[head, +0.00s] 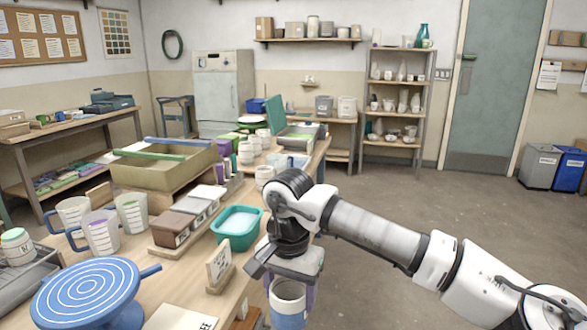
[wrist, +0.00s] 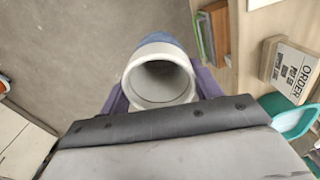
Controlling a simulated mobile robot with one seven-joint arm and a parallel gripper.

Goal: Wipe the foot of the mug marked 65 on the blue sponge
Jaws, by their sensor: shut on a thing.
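My gripper (head: 290,287) is shut on a mug (head: 288,308), white or grey above and blue below. The mug is upright in the head view, at the bottom centre, just off the table's right edge. In the wrist view the mug (wrist: 160,82) shows its open, empty mouth between the purple fingers, over floor. No number shows on its visible side, so I cannot tell if it is marked 65. Its foot is hidden. I cannot make out a blue sponge for certain in either view.
A teal tub (head: 238,228) with pale contents stands on the table (head: 190,270) left of my gripper. A small sign (head: 219,264) stands near the table edge. A blue banding wheel (head: 85,292) and measuring jugs (head: 101,232) are further left. Floor to the right is clear.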

